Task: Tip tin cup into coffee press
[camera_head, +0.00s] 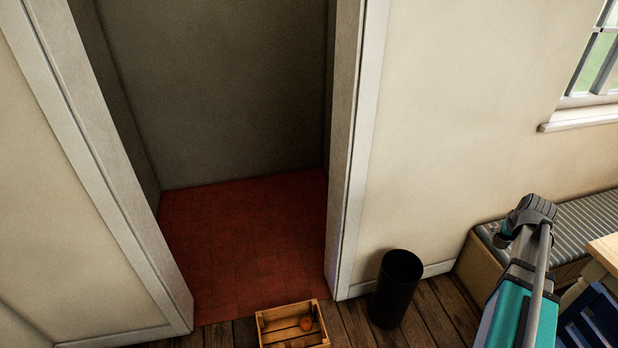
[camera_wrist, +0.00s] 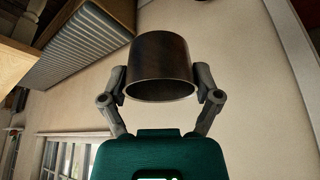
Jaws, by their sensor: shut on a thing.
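In the wrist view my gripper (camera_wrist: 161,88) is shut on the tin cup (camera_wrist: 160,66), a dark, dull metal cylinder. One finger presses on each side of its wall. An oval, dark end of the cup faces my wrist camera; I cannot tell how full it is. In the head view part of my arm shows at the lower right, but I cannot make out the cup there. The coffee press is in neither view.
A black bin (camera_head: 396,290) stands by the wall, with a wooden crate (camera_head: 293,325) on the floor to its left. A striped bench cushion (camera_head: 590,225), a wooden table corner (camera_head: 606,247) and a blue chair (camera_head: 592,318) are at the right. The doorway floor (camera_head: 245,245) is clear.

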